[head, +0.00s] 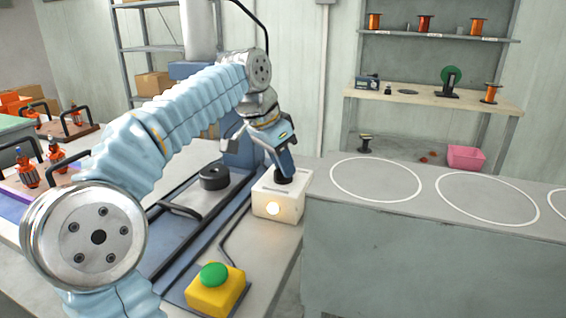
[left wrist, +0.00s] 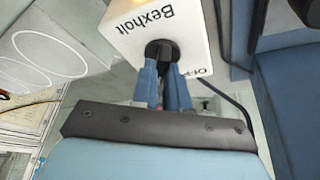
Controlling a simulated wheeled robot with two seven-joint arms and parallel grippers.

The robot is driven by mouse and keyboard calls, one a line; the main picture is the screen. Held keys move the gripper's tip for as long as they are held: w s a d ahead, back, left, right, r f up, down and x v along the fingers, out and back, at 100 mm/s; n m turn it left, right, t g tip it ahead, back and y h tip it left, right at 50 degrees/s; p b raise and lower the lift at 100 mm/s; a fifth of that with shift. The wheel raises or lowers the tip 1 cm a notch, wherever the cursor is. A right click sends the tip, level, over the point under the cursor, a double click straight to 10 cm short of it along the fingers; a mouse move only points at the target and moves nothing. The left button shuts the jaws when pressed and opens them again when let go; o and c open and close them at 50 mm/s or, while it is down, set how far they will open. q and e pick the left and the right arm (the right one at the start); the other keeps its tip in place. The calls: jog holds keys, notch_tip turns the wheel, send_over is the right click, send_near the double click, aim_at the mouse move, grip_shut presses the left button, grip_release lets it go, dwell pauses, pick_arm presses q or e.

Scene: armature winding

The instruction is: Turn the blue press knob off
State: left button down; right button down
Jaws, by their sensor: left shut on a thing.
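A white control box (head: 267,203) stands at the right end of the blue press (head: 238,152), with a glowing round lamp (head: 272,209) on its front. In the left wrist view the box (left wrist: 180,15) carries the word "Bexholt" and "OFF" lettering beside a black knob (left wrist: 159,49). My left gripper (head: 286,172) reaches down onto the top of the box. Its two blue fingers (left wrist: 163,75) are shut on the knob, one on each side. The knob's pointer direction is hidden by the fingers. My right gripper is not in view.
A yellow box with a green button (head: 215,274) sits in front of the press. A black round part (head: 214,177) lies on the press bed. A grey counter with white rings (head: 376,180) is at right. Shelves with spools (head: 425,24) and a pink bin (head: 466,158) stand behind.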

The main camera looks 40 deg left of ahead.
pick_arm(q)
jog(key=shift+n, duration=0.3)
jog(key=n+y, duration=0.1)
jog(key=n, duration=0.2)
jog(key=n+y+p, duration=0.1)
jog(key=n+y, duration=0.1)
jog(key=n, duration=0.1)
jog(key=shift+r+n, duration=0.1)
jog(key=shift+n, duration=0.2)
jog(key=n+y, duration=0.1)
jog(key=n, duration=0.2)
jog(key=shift+g+p, duration=0.3)
jog(key=shift+g, duration=0.1)
jog(key=shift+n+g+y, duration=0.4)
jog(key=shift+n+y, duration=0.1)
jog(key=shift+n, duration=1.3)
jog(key=c, duration=1.1)
grip_release()
jog(key=shift+c, duration=0.2)
